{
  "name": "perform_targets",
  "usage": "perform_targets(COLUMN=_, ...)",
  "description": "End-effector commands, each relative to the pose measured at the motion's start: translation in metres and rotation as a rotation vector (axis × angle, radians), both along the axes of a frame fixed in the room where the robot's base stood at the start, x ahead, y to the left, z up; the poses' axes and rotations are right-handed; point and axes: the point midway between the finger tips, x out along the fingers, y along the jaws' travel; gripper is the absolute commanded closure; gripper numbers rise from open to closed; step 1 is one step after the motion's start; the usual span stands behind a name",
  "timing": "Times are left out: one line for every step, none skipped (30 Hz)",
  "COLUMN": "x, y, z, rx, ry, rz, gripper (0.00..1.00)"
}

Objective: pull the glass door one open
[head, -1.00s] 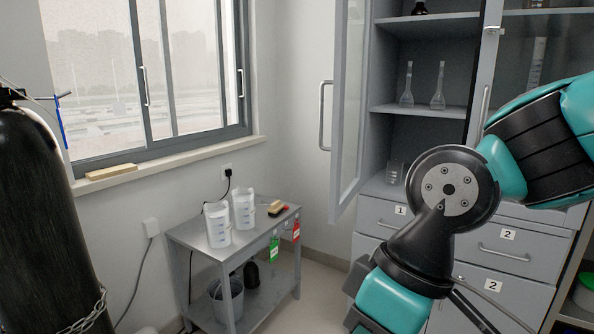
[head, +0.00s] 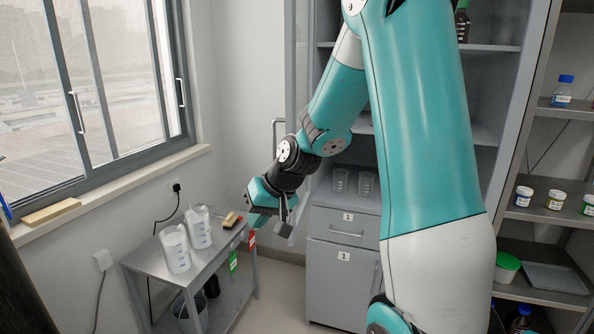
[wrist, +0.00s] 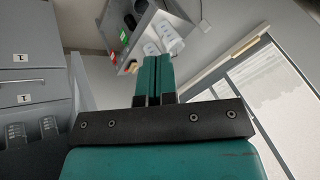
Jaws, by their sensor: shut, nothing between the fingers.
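The left glass door (head: 302,208) of the grey cabinet stands swung out, seen nearly edge-on, with its handle (head: 276,135) on the left side. My arm hides much of it and of the shelves. My gripper (head: 284,224) is at the door's lower outer end, below the handle; I cannot tell whether it touches the door. In the wrist view its teal fingers (wrist: 154,76) are together with nothing between them. A grey upright strip beside them, probably the door's frame (wrist: 82,88), lies to their left.
A small metal table (head: 152,262) with plastic beakers (head: 176,248) stands left of my gripper, under the window. Drawers (head: 345,228) are below the cabinet shelves. A shelf with jars (head: 555,200) is at the right. Little floor is free between table and cabinet.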

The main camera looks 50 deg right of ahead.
Motion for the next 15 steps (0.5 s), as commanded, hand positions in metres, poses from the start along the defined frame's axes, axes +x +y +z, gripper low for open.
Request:
perform_targets(x=0.002, y=-0.048, z=0.021, rx=0.008, ry=-0.010, rz=-0.129, gripper=1.00)
perform_targets(x=0.002, y=-0.072, z=0.022, rx=0.008, ry=-0.021, rz=-0.191, gripper=1.00)
perform_targets(x=-0.001, y=-0.101, z=0.022, rx=0.009, ry=-0.034, rz=-0.269, gripper=1.00)
perform_targets(x=-0.004, y=-0.121, z=0.022, rx=0.007, ry=-0.044, rz=-0.322, gripper=1.00)
perform_targets(x=-0.007, y=-0.139, z=0.021, rx=0.006, ry=-0.053, rz=-0.369, gripper=1.00)
perform_targets(x=-0.013, y=-0.160, z=0.021, rx=0.004, ry=-0.064, rz=-0.425, gripper=1.00)
perform_targets(x=-0.017, y=-0.173, z=0.020, rx=0.003, ry=-0.070, rz=-0.462, gripper=1.00)
perform_targets(x=-0.021, y=-0.185, z=0.019, rx=0.001, ry=-0.076, rz=-0.491, gripper=1.00)
perform_targets(x=-0.026, y=-0.197, z=0.017, rx=-0.001, ry=-0.083, rz=-0.525, gripper=1.00)
perform_targets(x=-0.029, y=-0.204, z=0.016, rx=-0.004, ry=-0.087, rz=-0.544, gripper=1.00)
perform_targets(x=-0.031, y=-0.209, z=0.014, rx=-0.004, ry=-0.088, rz=-0.558, gripper=1.00)
perform_targets(x=-0.033, y=-0.214, z=0.012, rx=-0.006, ry=-0.092, rz=-0.573, gripper=1.00)
perform_targets(x=-0.033, y=-0.216, z=0.011, rx=-0.006, ry=-0.094, rz=-0.579, gripper=1.00)
perform_targets(x=-0.032, y=-0.218, z=0.009, rx=-0.006, ry=-0.094, rz=-0.582, gripper=1.00)
perform_targets(x=-0.031, y=-0.219, z=0.005, rx=-0.006, ry=-0.094, rz=-0.583, gripper=1.00)
